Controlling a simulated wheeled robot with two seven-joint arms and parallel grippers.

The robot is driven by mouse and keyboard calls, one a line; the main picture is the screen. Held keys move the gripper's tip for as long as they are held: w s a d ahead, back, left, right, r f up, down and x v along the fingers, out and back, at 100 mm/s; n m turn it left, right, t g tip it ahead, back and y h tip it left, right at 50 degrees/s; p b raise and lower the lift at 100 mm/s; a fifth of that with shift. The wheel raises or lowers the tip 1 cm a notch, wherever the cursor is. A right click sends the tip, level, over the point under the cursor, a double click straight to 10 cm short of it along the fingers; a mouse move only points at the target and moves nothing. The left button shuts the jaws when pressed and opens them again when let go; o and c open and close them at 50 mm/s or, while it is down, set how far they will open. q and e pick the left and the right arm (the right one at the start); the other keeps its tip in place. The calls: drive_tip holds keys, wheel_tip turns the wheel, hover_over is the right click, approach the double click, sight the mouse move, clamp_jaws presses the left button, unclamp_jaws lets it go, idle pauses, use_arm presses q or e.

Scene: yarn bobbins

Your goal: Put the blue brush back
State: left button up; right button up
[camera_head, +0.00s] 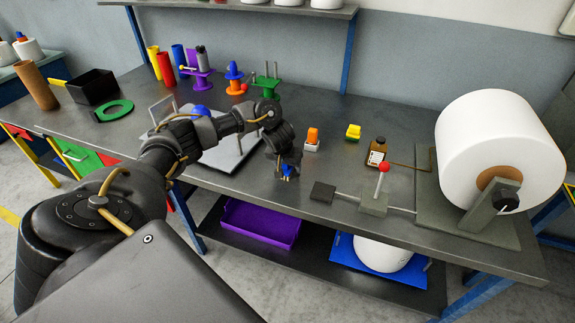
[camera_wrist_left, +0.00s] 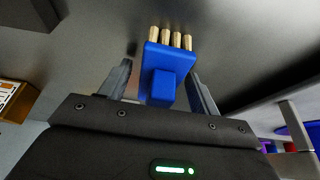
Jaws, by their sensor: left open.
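The blue brush (camera_wrist_left: 161,72) has a blue body and a row of several tan tufts at its far end. In the left wrist view it lies between the two fingers of my left gripper (camera_wrist_left: 161,92), which are open, with a gap visible at its left side. In the head view my left gripper (camera_head: 287,174) hangs low over the front part of the grey table, and only a bit of the brush's blue shows there. My right gripper is not in view.
An orange piece on a white block (camera_head: 312,146), a yellow piece (camera_head: 353,132) and a brown bottle (camera_head: 376,152) stand right of my gripper. A red-knobbed lever (camera_head: 383,167) and a large white roll (camera_head: 488,135) are further right. Spools (camera_head: 234,84) stand at the back.

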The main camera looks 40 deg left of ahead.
use_arm(q)
drive_tip(key=shift+r, duration=0.1)
drive_tip(key=shift+r, duration=0.4)
drive_tip(key=p+v, duration=0.5)
drive_tip(key=v, duration=0.6)
drive_tip(key=shift+r, duration=0.15)
drive_tip(key=shift+s, duration=0.15)
